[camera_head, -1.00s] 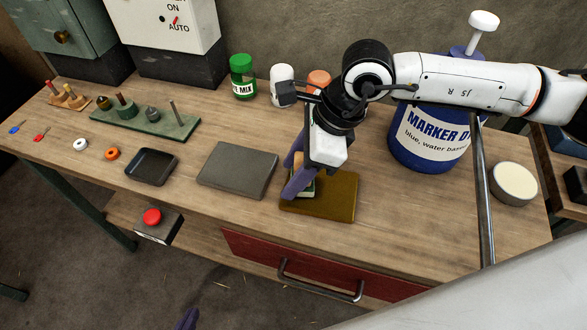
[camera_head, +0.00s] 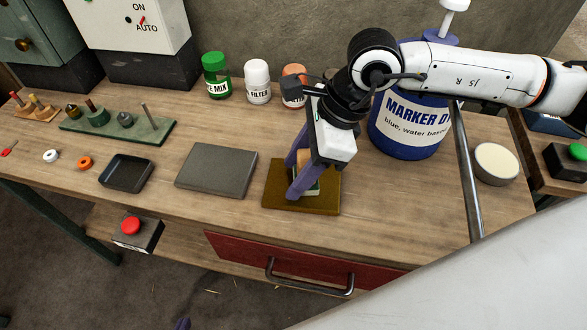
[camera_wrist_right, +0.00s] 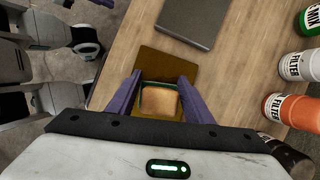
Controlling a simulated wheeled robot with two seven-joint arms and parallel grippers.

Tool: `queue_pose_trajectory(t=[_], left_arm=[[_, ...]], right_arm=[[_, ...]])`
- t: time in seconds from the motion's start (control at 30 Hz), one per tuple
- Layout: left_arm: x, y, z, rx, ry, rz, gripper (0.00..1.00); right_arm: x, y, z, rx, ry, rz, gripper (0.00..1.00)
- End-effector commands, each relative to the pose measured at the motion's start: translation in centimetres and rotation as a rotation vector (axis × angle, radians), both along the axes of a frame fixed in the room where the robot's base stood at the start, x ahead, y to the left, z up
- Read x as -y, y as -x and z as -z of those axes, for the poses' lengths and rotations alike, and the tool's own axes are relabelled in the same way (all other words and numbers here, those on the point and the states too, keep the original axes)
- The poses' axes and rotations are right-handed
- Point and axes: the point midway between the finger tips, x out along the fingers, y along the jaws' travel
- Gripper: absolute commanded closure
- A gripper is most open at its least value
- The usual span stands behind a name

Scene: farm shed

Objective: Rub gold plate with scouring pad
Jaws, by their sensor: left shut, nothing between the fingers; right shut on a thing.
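The gold plate (camera_head: 272,203), a flat dark-gold slab, lies on the workbench in the head view. It also shows in the right wrist view (camera_wrist_right: 157,62). My right gripper (camera_head: 305,178) points down over the plate, its purple fingers shut on the scouring pad (camera_wrist_right: 158,101). The pad has a tan top and a green lower edge and is at the plate's surface; whether it touches is hard to tell. The fingers partly hide it in the head view. Only a purple tip of my left gripper (camera_head: 182,323) shows at the bottom edge, shut and empty, away from the bench.
A grey slab (camera_head: 216,171) lies left of the plate, and a black tray (camera_head: 126,172) lies further left. Bottles, including a green-capped one (camera_head: 216,77), and a blue marker bucket (camera_head: 408,135) stand behind. A metal post (camera_head: 468,180) rises at right. A red drawer (camera_head: 235,246) is below.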

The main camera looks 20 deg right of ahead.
Motion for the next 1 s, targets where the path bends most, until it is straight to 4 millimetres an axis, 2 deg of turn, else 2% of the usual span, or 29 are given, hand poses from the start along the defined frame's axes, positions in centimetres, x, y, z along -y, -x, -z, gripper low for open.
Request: queue_pose_trajectory(t=[0.5,1.0], left_arm=[[0.0,-0.1,2.0,0.002,0.000,0.000,1.00],[0.0,-0.1,2.0,0.001,0.000,0.000,1.00]], right_arm=[[-3.5,-1.6,0.9,-0.007,0.001,-0.007,0.72],[-3.9,-1.7,0.7,-0.010,0.002,-0.008,0.72]])
